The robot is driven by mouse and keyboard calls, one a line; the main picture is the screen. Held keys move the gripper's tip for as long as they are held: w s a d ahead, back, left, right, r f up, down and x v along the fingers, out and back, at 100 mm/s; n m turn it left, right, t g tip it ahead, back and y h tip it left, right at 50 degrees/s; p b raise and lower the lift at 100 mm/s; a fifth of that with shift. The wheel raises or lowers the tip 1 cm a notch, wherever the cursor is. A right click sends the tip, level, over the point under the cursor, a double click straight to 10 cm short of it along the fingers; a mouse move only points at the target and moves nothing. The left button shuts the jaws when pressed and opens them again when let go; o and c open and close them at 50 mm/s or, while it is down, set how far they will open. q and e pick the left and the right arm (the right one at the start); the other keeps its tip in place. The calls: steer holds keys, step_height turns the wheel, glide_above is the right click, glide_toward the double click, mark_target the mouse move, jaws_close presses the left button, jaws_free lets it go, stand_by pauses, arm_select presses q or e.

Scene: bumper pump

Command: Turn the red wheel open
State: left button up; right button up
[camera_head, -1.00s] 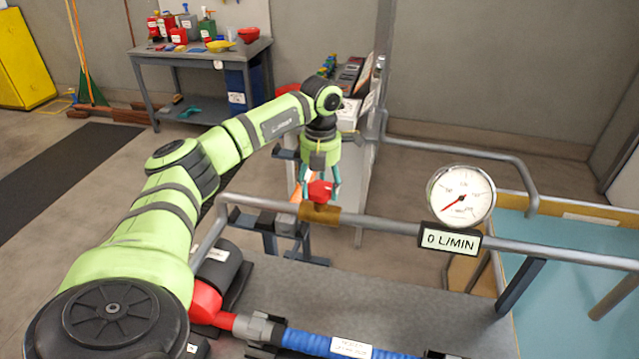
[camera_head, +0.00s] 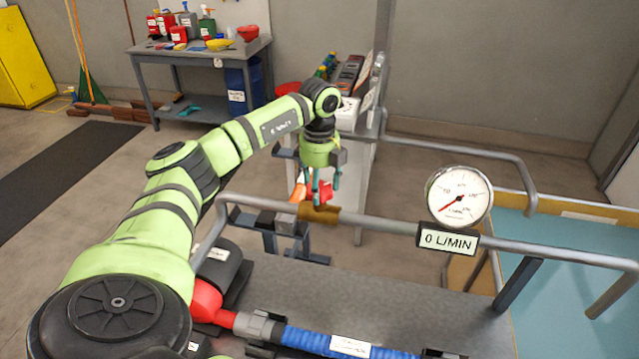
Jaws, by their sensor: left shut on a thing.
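The red wheel (camera_head: 325,192) sits on top of a brass valve body (camera_head: 320,213) on the grey pipe. My left gripper (camera_head: 325,190) points down over the wheel, with its teal fingers around it. It is shut on the wheel, and the fingers hide part of it. The round gauge (camera_head: 459,195) has its red needle at the lower left, and the display (camera_head: 448,241) below it reads 0 L/MIN. My right gripper is not in view.
The grey pipe (camera_head: 390,228) runs right over a grey bench (camera_head: 390,300) toward a teal-lined tank (camera_head: 560,270). A red pump part with a blue hose (camera_head: 310,341) lies in front. A side table (camera_head: 200,48) with bottles stands at the back left.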

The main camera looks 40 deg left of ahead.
arm_select(q)
steer(key=n, duration=0.4)
steer(key=shift+a+r+n+p, duration=0.1)
steer(key=shift+a+n+p, duration=0.1)
steer(key=shift+n+p, duration=0.1)
steer(key=shift+n, duration=2)
steer(key=shift+a, duration=0.1)
steer(key=o, duration=1.2)
steer(key=shift+c, duration=0.2)
steer(key=shift+s+a, duration=0.1)
